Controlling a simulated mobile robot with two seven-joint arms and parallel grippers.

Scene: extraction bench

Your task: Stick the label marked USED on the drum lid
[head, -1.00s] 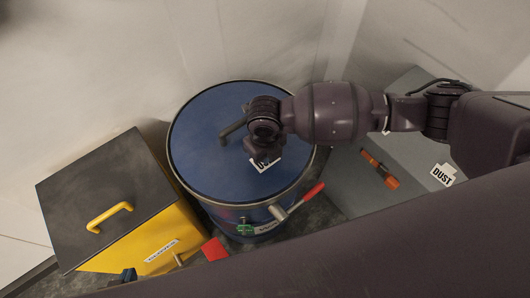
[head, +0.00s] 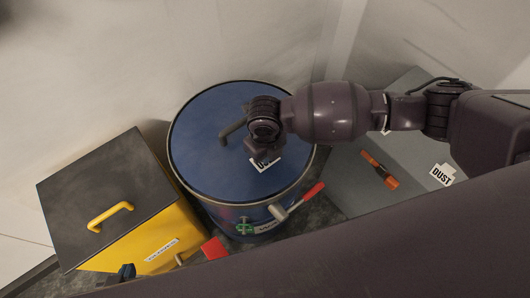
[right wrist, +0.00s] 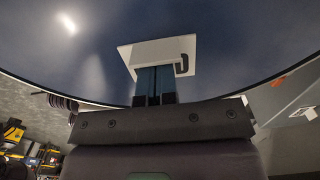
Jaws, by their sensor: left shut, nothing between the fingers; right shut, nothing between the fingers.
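The white label (head: 266,163) with partly covered black letters lies on the blue drum lid (head: 205,130). In the right wrist view the label (right wrist: 185,46) lies against the lid, partly covered by my right fingers. My right gripper (right wrist: 155,72) is shut with its tips at the label, pressing or just above it; I cannot tell which. My left gripper (head: 124,271) is shut and empty, low at the left in front of the yellow box.
A yellow box (head: 160,240) with a dark lid and yellow handle stands left of the drum. The drum's front has a red-handled lever (head: 300,200). A grey surface at right holds an orange tool (head: 379,170) and a DUST label (head: 442,175). A red piece (head: 214,249) sits near the front.

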